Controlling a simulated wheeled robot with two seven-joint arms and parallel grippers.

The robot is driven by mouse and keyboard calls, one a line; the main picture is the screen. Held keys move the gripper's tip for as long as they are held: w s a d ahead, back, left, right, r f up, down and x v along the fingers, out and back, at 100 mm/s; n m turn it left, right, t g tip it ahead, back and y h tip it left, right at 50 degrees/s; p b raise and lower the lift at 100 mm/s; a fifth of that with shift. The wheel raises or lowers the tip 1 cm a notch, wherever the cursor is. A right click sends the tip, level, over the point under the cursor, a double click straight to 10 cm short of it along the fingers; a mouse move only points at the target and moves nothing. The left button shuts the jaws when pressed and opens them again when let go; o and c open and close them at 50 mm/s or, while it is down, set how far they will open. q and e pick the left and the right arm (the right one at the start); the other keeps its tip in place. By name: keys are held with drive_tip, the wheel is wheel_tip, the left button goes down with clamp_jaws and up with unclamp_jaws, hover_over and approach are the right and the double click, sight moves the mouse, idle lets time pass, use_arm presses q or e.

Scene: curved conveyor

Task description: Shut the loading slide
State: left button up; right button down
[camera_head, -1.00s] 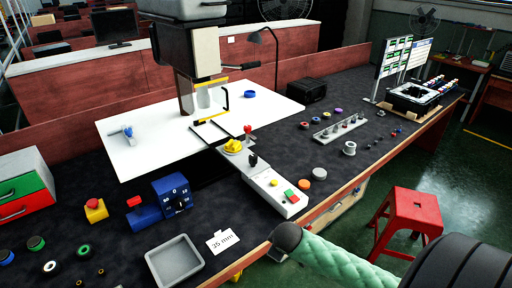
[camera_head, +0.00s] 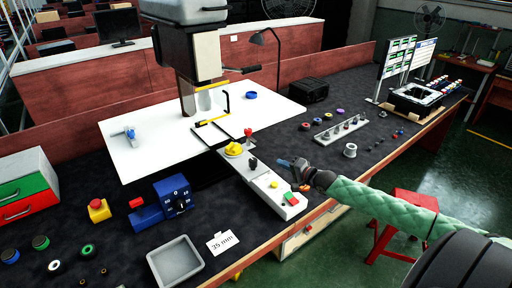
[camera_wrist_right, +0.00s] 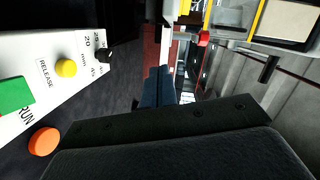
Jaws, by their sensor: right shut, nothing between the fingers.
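What looks like the loading slide is a dark-railed frame (camera_head: 205,125) in front of the machine head (camera_head: 189,58), out over the white top. A yellow part (camera_head: 233,149) and a red knob (camera_head: 248,132) are at its near end; the red knob also shows in the right wrist view (camera_wrist_right: 204,38). My right gripper (camera_head: 285,162) is shut and empty, just right of the white control panel (camera_head: 262,182) and apart from the slide. Its dark blue fingers show in the wrist view (camera_wrist_right: 157,88). My left gripper is not in view.
The panel carries a black knob (camera_wrist_right: 103,53), a yellow button (camera_wrist_right: 65,68) and a green button (camera_wrist_right: 14,93). A rail with several pegs (camera_head: 340,129) and coloured discs lie to the right. A grey tray (camera_head: 175,261) and blue dial box (camera_head: 173,195) are in front.

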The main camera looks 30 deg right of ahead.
wheel_tip(320, 180, up, 2)
drive_tip(key=m+t, duration=0.1)
drive_tip(key=m, duration=0.1)
drive_tip(key=m+p, duration=0.1)
drive_tip(key=p, duration=0.1)
approach(250, 144)
drive_tip(key=shift+y, duration=0.3)
drive_tip(key=p+x, duration=0.2)
drive_tip(key=x, duration=0.1)
drive_tip(key=p+x, duration=0.2)
drive_tip(key=x, duration=0.1)
drive_tip(key=shift+d+r, duration=0.1)
drive_tip(key=shift+r, duration=0.1)
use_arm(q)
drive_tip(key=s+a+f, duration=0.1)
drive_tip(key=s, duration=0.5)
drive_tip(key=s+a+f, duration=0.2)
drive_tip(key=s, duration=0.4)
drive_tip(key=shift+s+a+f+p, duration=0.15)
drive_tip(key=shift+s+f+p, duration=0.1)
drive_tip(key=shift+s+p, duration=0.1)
use_arm(e)
drive_tip(key=shift+w+f, duration=0.15)
drive_tip(key=shift+w, duration=0.3)
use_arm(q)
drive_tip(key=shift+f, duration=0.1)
